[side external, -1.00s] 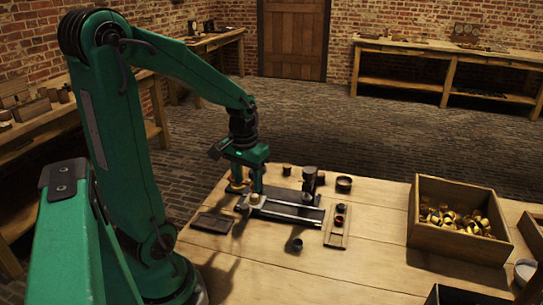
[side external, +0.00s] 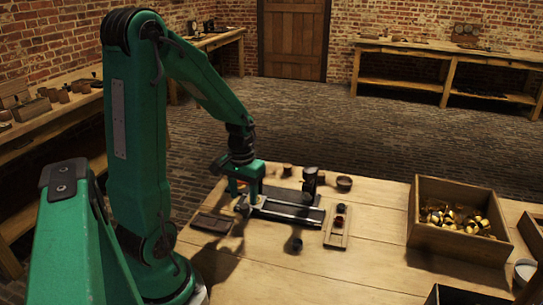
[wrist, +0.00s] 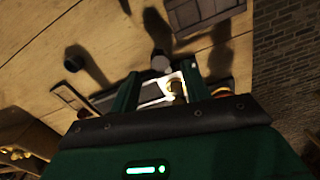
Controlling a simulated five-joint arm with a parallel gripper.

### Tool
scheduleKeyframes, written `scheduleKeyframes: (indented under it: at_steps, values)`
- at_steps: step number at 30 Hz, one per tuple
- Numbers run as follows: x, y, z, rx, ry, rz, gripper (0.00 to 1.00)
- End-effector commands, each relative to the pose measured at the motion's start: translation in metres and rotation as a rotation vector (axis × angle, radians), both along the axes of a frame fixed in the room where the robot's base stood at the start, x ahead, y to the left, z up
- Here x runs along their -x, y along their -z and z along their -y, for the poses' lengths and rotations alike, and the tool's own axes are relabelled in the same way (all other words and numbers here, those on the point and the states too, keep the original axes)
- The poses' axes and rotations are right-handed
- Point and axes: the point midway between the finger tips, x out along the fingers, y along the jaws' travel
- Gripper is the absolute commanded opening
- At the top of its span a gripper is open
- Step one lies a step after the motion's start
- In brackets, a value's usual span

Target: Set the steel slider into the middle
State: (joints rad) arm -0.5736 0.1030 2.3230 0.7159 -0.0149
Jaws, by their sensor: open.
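My gripper (side external: 247,198) is low over the left end of a dark rail fixture (side external: 318,215) on the bench. In the wrist view its two fingers (wrist: 161,92) stand apart, and the jaws are open. A bright metal piece with a brass-coloured knob (wrist: 176,88) shows between or just beyond the fingers; I cannot tell for certain whether it is the steel slider. A pale bar (side external: 290,208) lies along the rail. In the side view the fingers hide the rail's left end. I cannot tell whether they touch anything.
A wooden crate of brass pieces (side external: 425,235) is at right.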

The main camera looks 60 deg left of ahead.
Motion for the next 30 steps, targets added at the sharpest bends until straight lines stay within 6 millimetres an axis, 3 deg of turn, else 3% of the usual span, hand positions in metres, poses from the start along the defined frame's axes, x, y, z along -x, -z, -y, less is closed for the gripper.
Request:
scheduleKeyframes:
  at_steps: [10,24,30]
  values:
    - [0.001,0.034,0.0,0.002,0.0,-0.002,0.47]
    - [0.0,0.041,0.0,0.0,0.0,0.0,0.47]
    - [0.0,0.041,0.0,0.0,0.0,0.0,0.08]
